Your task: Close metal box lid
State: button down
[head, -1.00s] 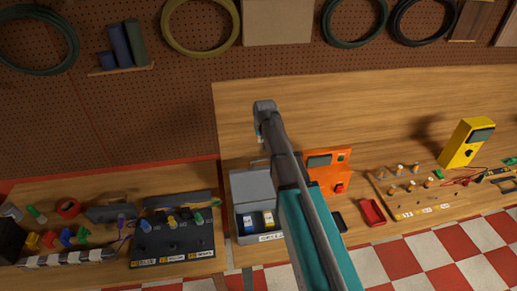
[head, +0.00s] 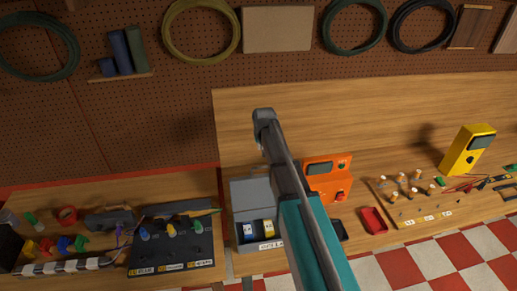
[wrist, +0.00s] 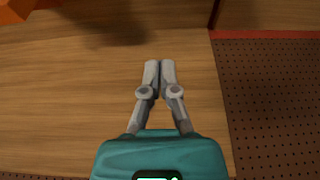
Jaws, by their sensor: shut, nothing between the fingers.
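The grey metal box (head: 238,232) stands on the bench in the head view, left of my arm. Its lid (head: 252,196) is open and tilted back. Inside it a blue-and-white item (head: 248,232) and a yellow-and-white item (head: 267,228) show. My arm hides part of the box's right side. In the wrist view my gripper (wrist: 160,64) is shut, with its fingertips together and nothing between them. It is over bare wood, and the box is not in that view.
An orange device (head: 328,180) stands right of my arm, with a red tray (head: 374,220) beside it. A black panel with knobs (head: 172,250) lies left of the box. A pegboard wall (head: 150,130) rises behind. The wooden backboard (head: 370,110) is bare.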

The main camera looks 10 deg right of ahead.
jog(key=shift+b+x, duration=3.85)
jog(key=shift+x, duration=0.45)
jog(key=shift+s+r, duration=0.15)
jog(key=shift+s, duration=1.95)
